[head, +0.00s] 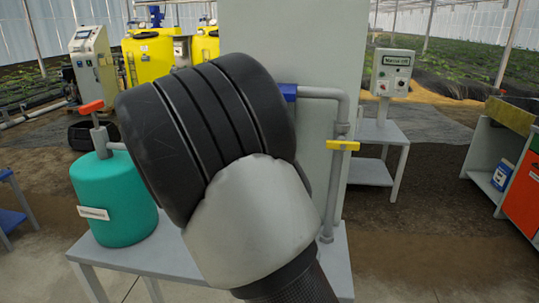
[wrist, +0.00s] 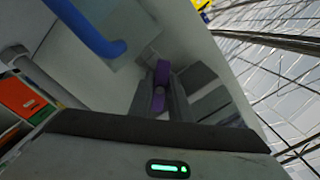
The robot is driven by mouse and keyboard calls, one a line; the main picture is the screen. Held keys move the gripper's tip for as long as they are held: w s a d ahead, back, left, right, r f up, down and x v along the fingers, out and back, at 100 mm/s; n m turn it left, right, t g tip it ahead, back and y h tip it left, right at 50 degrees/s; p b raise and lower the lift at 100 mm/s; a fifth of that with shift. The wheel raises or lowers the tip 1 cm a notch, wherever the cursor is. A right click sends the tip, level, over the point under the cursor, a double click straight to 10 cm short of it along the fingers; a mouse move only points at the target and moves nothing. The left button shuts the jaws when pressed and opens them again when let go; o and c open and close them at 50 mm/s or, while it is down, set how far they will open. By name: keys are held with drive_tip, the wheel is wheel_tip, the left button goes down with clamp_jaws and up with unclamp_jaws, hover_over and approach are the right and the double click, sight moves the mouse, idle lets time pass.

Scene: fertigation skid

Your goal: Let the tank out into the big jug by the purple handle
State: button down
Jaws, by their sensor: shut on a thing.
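A purple handle (wrist: 161,74) shows in the wrist view, between the dark fingers of my gripper (wrist: 160,98), which is shut on it. In the head view my own arm covers the purple handle and my gripper. A green tank (head: 116,205) with an orange handle on top and a small unreadable label stands at the left of a grey bench. I cannot tell whether it is the task's tank. I see no big jug in either view.
A yellow handle (head: 342,145) sits on a grey pipe (head: 331,190) right of my arm, by an upright grey panel (head: 310,45). A "Manual off" box (head: 392,72) stands behind. An orange-fronted cabinet (head: 524,195) is at right.

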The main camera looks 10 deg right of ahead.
drive_tip(key=m+b, duration=0.1)
drive_tip(key=f+m+b, duration=0.1)
drive_tip(key=m+b, duration=0.1)
drive_tip(key=shift+b, duration=0.3)
drive_tip(key=shift+r+m, duration=0.4)
drive_tip(key=shift+m, duration=0.5)
drive_tip(key=shift+d+r+m, duration=0.1)
drive_tip(key=shift+r+m, duration=0.05)
drive_tip(key=shift+m, duration=0.65)
drive_tip(key=m, duration=0.3)
drive_tip(key=c, duration=1.6)
unclamp_jaws()
drive_tip(key=v, duration=0.7)
